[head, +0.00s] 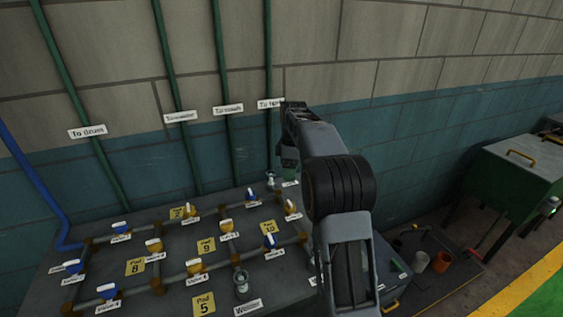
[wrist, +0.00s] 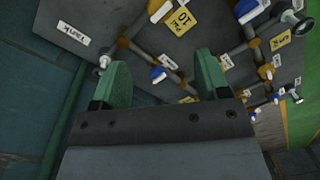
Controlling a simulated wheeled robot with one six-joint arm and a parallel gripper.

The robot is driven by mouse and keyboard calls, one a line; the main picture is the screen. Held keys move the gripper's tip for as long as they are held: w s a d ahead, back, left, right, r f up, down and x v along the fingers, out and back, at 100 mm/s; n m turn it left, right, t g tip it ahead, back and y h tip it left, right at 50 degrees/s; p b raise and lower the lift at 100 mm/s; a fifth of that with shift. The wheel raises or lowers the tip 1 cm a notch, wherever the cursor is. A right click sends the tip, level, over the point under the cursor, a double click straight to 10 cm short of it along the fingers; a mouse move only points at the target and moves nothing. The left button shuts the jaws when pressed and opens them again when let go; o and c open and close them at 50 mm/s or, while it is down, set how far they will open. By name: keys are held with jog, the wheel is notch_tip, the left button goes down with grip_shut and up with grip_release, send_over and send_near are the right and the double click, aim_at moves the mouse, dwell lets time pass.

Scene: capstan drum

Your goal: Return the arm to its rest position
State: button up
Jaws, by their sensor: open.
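My arm rises in the right half of the head view, bent at a dark ribbed joint. My gripper (wrist: 161,72) shows in the wrist view as two green fingers held wide apart with nothing between them. In the head view the fingers are mostly hidden behind the arm, near the wall above the back right of the valve table. A yellow Pad 10 label (wrist: 182,18) shows above and between the fingers.
Green pipes (head: 168,85) run up the block wall behind the table. A blue pipe (head: 35,185) stands at the left. A metal post (head: 241,284) stands by the front label.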

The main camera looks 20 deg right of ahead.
jog(key=f+m, duration=0.2)
jog(key=s+f+m, duration=0.1)
jog(key=f+m, duration=0.1)
jog(key=m, duration=0.1)
jog(key=shift+a, duration=0.15)
jog(key=s+a+m+t, duration=0.1)
jog(key=s+a+m, duration=0.1)
jog(key=s, duration=0.6)
jog(key=s+a+r+m+t, duration=0.1)
jog(key=s+a+m+t, duration=0.1)
jog(key=s+a, duration=0.3)
jog(key=s+a+m+t, duration=0.1)
jog(key=s+a, duration=0.3)
jog(key=s, duration=0.7)
jog(key=shift+s+a+r+m, duration=0.25)
jog(key=shift+s+m, duration=0.1)
jog(key=shift+m, duration=0.35)
